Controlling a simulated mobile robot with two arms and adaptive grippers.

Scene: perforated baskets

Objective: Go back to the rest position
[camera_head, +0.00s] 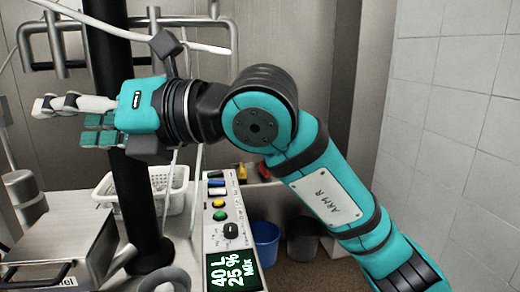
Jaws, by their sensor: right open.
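My right arm, marked "ARM R", comes in from the lower right and reaches across to the left. My right gripper (66,119) is at the upper left, raised, with its fingers pointing left. It is open, and I see nothing held in it. A white perforated basket (174,203) stands below the gripper, apart from it, partly hidden behind a black post (138,215). My left gripper is not in view.
A control panel (220,238) with coloured buttons, a knob and a lit display stands at the lower middle. A blue bin (265,246) and a dark bin (303,241) stand on the floor behind it. Metal pipes (165,22) run behind my gripper. A tiled wall (460,120) closes the right side.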

